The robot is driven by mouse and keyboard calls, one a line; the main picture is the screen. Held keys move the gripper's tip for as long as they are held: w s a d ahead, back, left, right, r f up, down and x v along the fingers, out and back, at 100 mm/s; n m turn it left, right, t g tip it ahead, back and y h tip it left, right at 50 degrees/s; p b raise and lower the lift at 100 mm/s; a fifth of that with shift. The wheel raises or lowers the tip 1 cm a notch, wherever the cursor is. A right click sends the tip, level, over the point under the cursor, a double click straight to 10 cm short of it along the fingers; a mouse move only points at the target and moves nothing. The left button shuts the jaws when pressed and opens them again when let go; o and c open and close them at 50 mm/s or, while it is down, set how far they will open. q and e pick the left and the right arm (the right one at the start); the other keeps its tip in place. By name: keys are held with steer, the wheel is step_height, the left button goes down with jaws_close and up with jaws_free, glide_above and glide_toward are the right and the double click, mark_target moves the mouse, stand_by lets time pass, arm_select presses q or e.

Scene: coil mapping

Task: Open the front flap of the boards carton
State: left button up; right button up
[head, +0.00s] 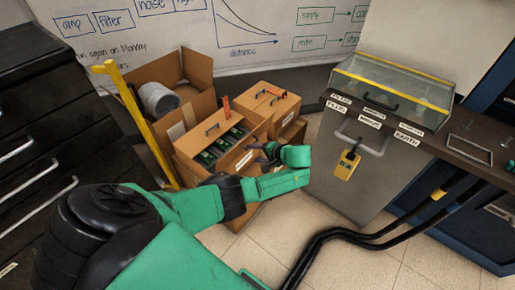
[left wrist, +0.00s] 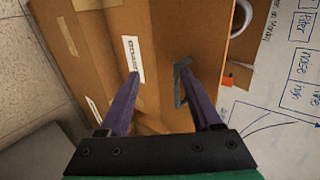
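The boards carton (head: 197,143) is a brown box on the floor at the centre of the head view, with green boards (head: 222,142) showing inside. Its front bears a white label (head: 244,161), partly hidden by my arm. In the left wrist view, a brown carton face with a white label (left wrist: 134,58) and a dark handle (left wrist: 178,84) fills the middle. My left gripper (head: 268,153) is at the carton's front; its purple fingers (left wrist: 160,75) are spread apart. One fingertip overlaps the handle; I cannot tell whether it touches. The right gripper is not in view.
Another closed carton (head: 262,100) stands behind right, and an open carton with a white roll (head: 158,100) behind left. A yellow post (head: 140,120) rises left of the cartons. A grey cabinet (head: 345,175) stands right.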

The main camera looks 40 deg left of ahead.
arm_select(q)
steer(key=shift+s+a+f, duration=0.2)
steer(key=shift+s+f, duration=0.2)
steer(key=shift+f, duration=0.1)
steer(key=w+p+v, duration=0.1)
steer(key=p+v, duration=0.1)
steer(key=v, duration=1.3)
steer(key=shift+r, duration=0.35)
